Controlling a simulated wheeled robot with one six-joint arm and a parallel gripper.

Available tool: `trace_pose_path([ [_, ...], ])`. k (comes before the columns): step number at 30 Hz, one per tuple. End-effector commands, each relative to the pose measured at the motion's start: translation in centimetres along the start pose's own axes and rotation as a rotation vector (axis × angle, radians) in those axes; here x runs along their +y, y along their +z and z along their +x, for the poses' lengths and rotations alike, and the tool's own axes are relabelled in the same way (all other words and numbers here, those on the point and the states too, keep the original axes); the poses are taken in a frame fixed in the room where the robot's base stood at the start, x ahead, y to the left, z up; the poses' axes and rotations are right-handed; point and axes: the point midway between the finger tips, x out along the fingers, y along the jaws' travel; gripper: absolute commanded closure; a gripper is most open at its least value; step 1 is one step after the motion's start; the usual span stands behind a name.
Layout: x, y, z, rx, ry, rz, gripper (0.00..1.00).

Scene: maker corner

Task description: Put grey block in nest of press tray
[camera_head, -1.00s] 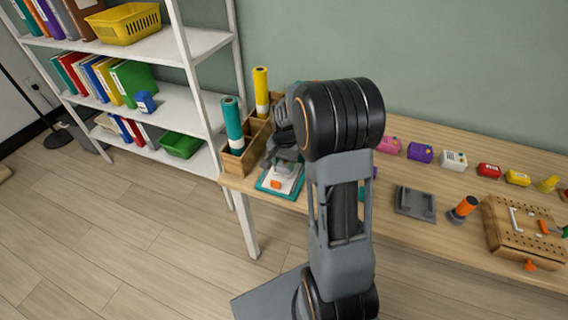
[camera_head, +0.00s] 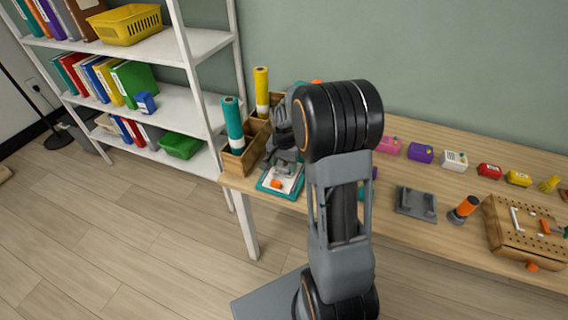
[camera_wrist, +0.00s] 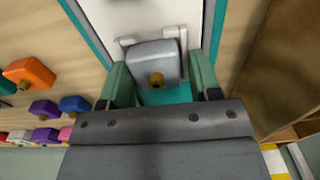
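The grey block (camera_wrist: 155,60), with a yellow-brown knob on its near side, is between the two fingers of my gripper (camera_wrist: 160,76) in the wrist view.
Wooden boxes (camera_head: 236,163) with a teal roll (camera_head: 233,124) and a yellow roll (camera_head: 262,90) stand close behind the tray. Several coloured blocks line the back.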

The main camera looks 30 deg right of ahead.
Motion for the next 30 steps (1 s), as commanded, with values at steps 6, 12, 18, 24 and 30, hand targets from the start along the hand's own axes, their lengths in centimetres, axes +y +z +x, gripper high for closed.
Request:
trace_pose_path([
  [6, 0.8, 0.5, 1.4, -0.025, 0.021, 0.001, 0.27],
  [12, 0.9, 0.5, 1.5, -0.026, 0.023, 0.002, 0.27],
  [18, 0.9, 0.4, 0.2, -0.026, 0.024, 0.002, 0.27],
  [24, 0.5, 0.4, -3.5, -0.019, 0.018, -0.002, 0.27],
  [30, 0.2, 0.3, -7.7, -0.016, 0.015, -0.005, 0.27],
])
